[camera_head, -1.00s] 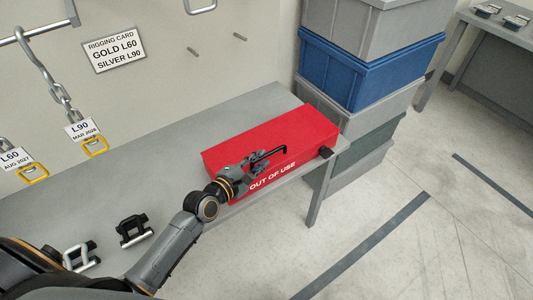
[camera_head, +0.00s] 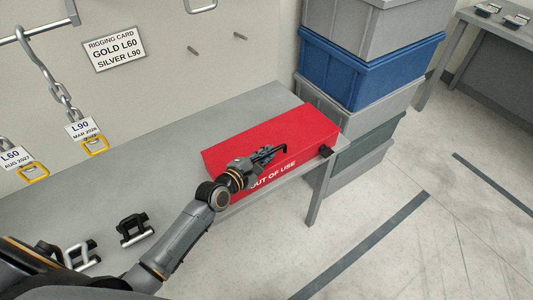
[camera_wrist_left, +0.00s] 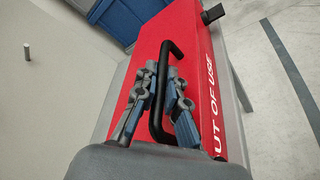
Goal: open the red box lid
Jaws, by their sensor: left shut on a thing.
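The red box (camera_head: 290,131) lies on the grey bench with its lid down, "OUT OF USE" printed on its front face. A black bar handle (camera_wrist_left: 171,53) stands on the lid. My left gripper (camera_head: 264,158) is over the lid at the handle. In the left wrist view my left gripper (camera_wrist_left: 163,82) has a finger on each side of the handle's long bar and is shut on it. A small black block (camera_head: 326,151) sits at the box's front right corner. It also shows in the left wrist view (camera_wrist_left: 213,13). My right gripper is not in view.
Stacked grey and blue crates (camera_head: 365,70) stand just right of the bench (camera_head: 180,160). Chains with tags (camera_head: 82,128) hang on the wall. Bench behind the box is clear.

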